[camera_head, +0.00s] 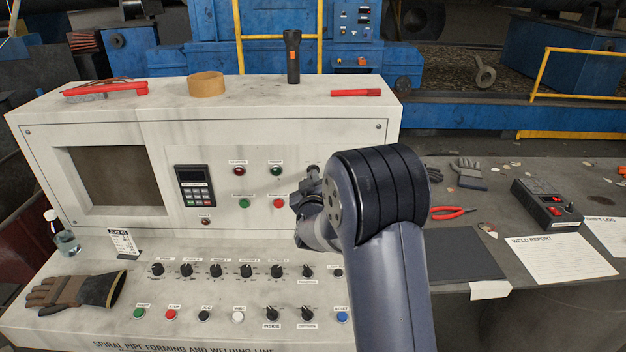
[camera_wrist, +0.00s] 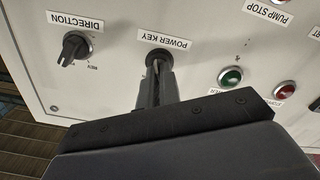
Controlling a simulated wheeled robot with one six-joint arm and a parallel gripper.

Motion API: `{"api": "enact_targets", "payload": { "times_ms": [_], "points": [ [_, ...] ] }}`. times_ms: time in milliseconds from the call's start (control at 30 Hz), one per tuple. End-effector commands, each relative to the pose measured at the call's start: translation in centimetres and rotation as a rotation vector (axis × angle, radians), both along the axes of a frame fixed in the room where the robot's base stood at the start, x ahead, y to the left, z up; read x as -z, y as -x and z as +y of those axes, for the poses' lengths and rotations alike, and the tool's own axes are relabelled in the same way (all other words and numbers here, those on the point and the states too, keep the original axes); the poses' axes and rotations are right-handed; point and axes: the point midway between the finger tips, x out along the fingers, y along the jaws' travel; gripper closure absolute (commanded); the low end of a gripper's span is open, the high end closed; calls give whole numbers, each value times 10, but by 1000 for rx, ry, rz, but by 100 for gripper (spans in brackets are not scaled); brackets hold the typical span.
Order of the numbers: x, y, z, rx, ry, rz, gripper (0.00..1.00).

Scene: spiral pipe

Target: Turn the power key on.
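The power key (camera_wrist: 157,57) is a dark round switch under a POWER KEY label on the white panel, which appears upside down in the wrist view. My gripper (camera_wrist: 158,80) reaches it, with its two dark fingers close together on the key's grip. The grip itself is mostly hidden between the fingers, so its exact angle is hard to read. In the head view my gripper (camera_head: 311,172) is at the right part of the console's upright face, and my arm hides the power key there.
The direction knob (camera_wrist: 76,47) is beside the key. The white console (camera_head: 100,250) has several knobs below. A flashlight (camera_head: 292,57) stands on top.

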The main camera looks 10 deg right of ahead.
Motion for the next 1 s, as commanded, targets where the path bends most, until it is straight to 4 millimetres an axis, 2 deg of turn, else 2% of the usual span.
{"api": "enact_targets", "payload": {
  "times_ms": [367,1000],
  "points": [
    [6,0,0,0,-154,-35,100],
    [4,0,-2,-1,-726,-147,100]
  ]
}}
